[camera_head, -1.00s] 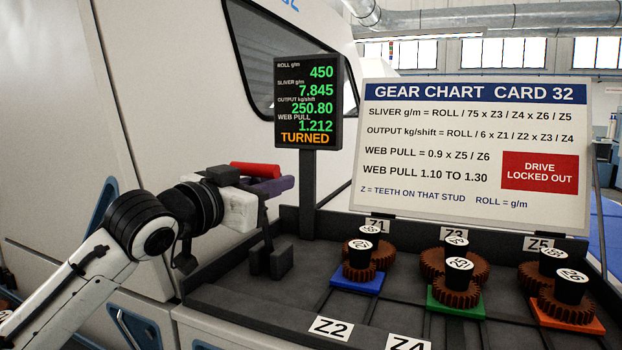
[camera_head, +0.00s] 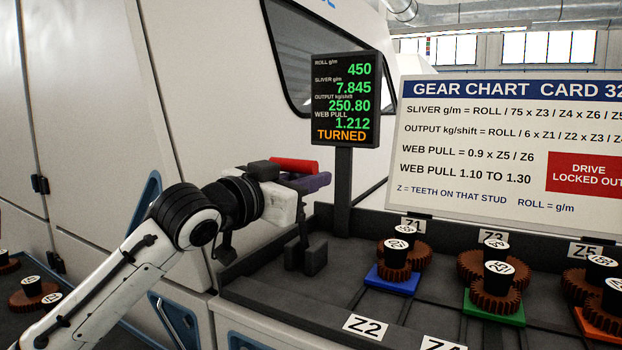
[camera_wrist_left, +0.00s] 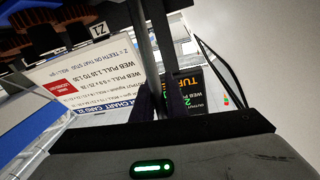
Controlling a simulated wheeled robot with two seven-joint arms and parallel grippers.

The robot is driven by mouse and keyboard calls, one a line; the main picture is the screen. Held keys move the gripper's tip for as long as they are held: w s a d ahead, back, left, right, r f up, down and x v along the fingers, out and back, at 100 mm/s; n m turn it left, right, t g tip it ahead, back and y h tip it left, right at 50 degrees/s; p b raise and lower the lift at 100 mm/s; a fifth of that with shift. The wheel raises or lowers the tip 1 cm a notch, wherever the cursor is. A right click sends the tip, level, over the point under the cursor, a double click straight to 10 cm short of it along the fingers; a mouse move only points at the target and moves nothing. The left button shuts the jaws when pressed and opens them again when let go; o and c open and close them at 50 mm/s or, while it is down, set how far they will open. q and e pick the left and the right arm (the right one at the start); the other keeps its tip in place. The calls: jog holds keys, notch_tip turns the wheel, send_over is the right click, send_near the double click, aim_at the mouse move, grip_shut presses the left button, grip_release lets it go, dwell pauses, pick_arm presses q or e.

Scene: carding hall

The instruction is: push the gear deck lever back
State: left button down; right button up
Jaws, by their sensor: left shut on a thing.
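The gear deck lever has a red grip (camera_head: 294,165) and a dark post (camera_head: 304,230) rising from a dark block at the left end of the gear deck (camera_head: 255,290). My left gripper (camera_head: 314,181), with dark purple fingers, is at the top of the post, just below and in front of the red grip. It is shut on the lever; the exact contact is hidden. In the left wrist view the fingers (camera_wrist_left: 166,100) are close together, with a grey bar running up from them. My right gripper is not in view.
A display (camera_head: 346,100) reading TURNED stands behind the lever. The gear chart card (camera_head: 470,190) stands at the right. Brown gears (camera_head: 395,268) sit on the deck over blue, green and orange plates. The white machine wall (camera_head: 200,90) is close behind my arm.

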pick_arm(q)
jog(key=shift+d+f, duration=0.1)
jog(key=shift+f, duration=0.3)
jog(key=c, duration=1.6)
grip_release()
jog(key=shift+w+d, duration=0.1)
jog(key=shift+w, duration=0.1)
jog(key=o, duration=1.4)
jog(key=shift+r, duration=0.2)
jog(key=shift+s+a, duration=0.15)
jog(key=shift+a, duration=0.05)
jog(key=b+v, duration=0.1)
jog(key=v, duration=0.9)
jog(key=shift+b, duration=0.4)
jog(key=shift+c, duration=0.4)
